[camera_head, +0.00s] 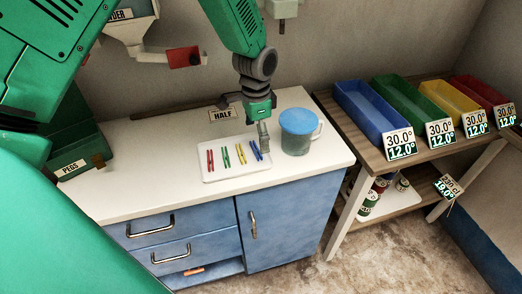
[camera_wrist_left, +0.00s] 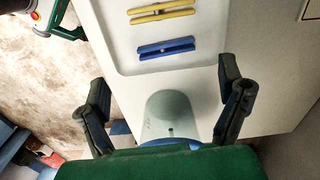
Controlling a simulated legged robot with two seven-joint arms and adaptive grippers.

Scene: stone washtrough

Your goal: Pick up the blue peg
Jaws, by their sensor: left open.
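The blue peg (camera_head: 257,151) lies at the right end of a row of pegs on the white tray (camera_head: 235,173). In the left wrist view the blue peg (camera_wrist_left: 166,48) lies flat across the picture, beyond the fingertips and apart from them. My left gripper (camera_head: 264,141) hangs just above the tray, close to the blue peg and left of the lidded mug. In the wrist view its fingers (camera_wrist_left: 164,82) are spread wide with nothing held. My right gripper does not show.
A mug with a blue lid (camera_head: 299,128) stands right of the tray. Red (camera_head: 210,160), green (camera_head: 226,157) and yellow (camera_head: 241,153) pegs lie left of the blue one. A PEGS box (camera_head: 72,140) stands left. The counter front (camera_head: 150,205) is clear.

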